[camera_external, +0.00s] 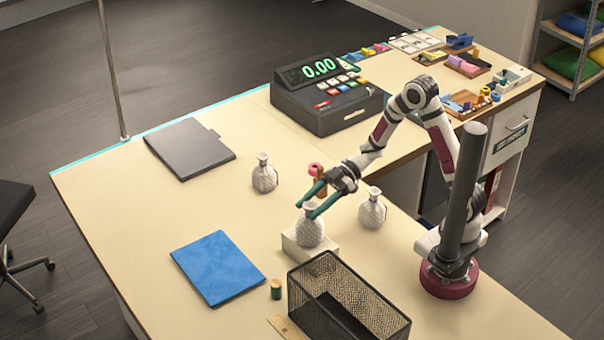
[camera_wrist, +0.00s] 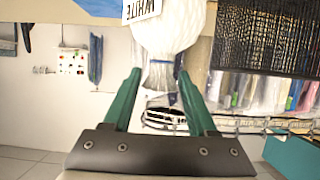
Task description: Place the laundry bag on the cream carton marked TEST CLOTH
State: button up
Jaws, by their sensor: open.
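A white, textured laundry bag (camera_external: 310,232) with a gathered neck stands upright on the cream carton (camera_external: 293,249). No marking on the carton can be read. My gripper (camera_external: 307,211) reaches down to this bag, with its green fingers at the neck. In the wrist view the bag (camera_wrist: 170,35) shows a tag reading WHITE, and its neck lies between the open fingers (camera_wrist: 160,76). Whether a finger touches it is unclear. Two similar bags stand on the table, one farther back (camera_external: 265,178) and one to the right (camera_external: 373,212).
A black mesh basket (camera_external: 350,305) stands close in front of the carton. A blue folder (camera_external: 218,267) and a small green spool (camera_external: 276,289) lie to the left. A pink-topped item (camera_external: 316,172) stands behind my gripper.

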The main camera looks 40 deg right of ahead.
jog(key=v, duration=1.2)
jog(key=w+d+r+m+t+h, duration=0.4)
jog(key=w+d+m+t+h, duration=0.35)
jog(key=w+t, duration=0.35)
jog(key=d+m+h, duration=0.5)
jog(key=d+m, duration=0.1)
jog(key=d, duration=0.1)
jog(key=s+d+f+m+g+h, duration=0.1)
jog(key=s+d+m+g+h, duration=0.15)
jog(key=s, duration=0.45)
jog(key=s+d+f+m+g+h, duration=0.1)
jog(key=s+d+m+g, duration=0.25)
jog(key=s, duration=0.25)
jog(key=s+a+m+g+y, duration=0.2)
jog(key=s+a, duration=0.3)
jog(key=s, duration=0.3)
jog(key=s+a+f+m+g+y, duration=0.1)
jog(key=s+a+m+g+y, duration=0.1)
jog(key=s, duration=0.6)
jog(key=a+g, duration=0.1)
jog(key=a, duration=0.1)
jog(key=shift+s+a+f, duration=0.25)
jog(key=shift+a+f, duration=0.1)
jog(key=shift+a, duration=0.05)
